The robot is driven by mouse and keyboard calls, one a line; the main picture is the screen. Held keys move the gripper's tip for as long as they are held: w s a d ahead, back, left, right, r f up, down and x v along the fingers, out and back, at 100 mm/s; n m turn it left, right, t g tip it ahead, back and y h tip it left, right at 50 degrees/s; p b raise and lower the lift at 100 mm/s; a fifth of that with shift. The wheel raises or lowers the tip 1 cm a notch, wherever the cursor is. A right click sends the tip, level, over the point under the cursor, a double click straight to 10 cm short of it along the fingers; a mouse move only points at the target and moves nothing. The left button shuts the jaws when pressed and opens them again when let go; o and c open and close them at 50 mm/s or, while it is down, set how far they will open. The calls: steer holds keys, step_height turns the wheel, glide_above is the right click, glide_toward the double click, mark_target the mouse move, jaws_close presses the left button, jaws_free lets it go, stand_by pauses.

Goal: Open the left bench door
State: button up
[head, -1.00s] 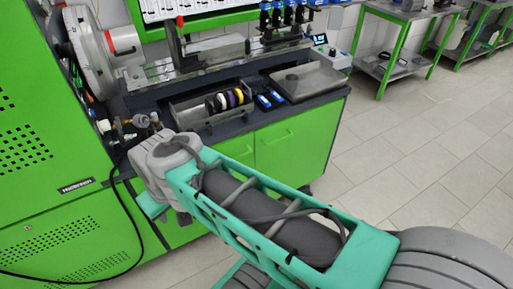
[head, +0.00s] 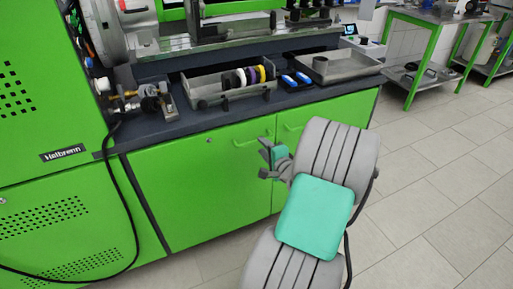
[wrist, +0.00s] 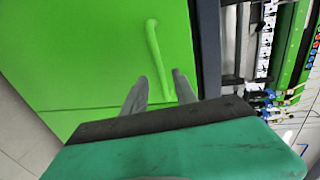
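The left bench door (head: 190,185) is a flat green panel under the dark bench top. It looks closed, flush with the front. Its green bar handle (head: 252,141) is near its upper right corner. My gripper (head: 265,158) is in front of the door, just below and right of the handle in the head view. In the wrist view the door (wrist: 75,50) fills the left, turned sideways. There my gripper's (wrist: 161,78) two grey fingers are apart, with the handle (wrist: 153,45) showing between them. I cannot tell whether they touch it.
A second green door (head: 318,130) with its own handle is to the right, partly behind my arm. A black hose (head: 136,225) hangs at the left beside the green cabinet (head: 50,120). The bench top (head: 205,118) carries a grey parts tray (head: 228,95).

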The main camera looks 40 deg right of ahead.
steer(key=x, duration=0.5)
steer(key=shift+w, duration=0.35)
jaws_close()
stand_by(1.0)
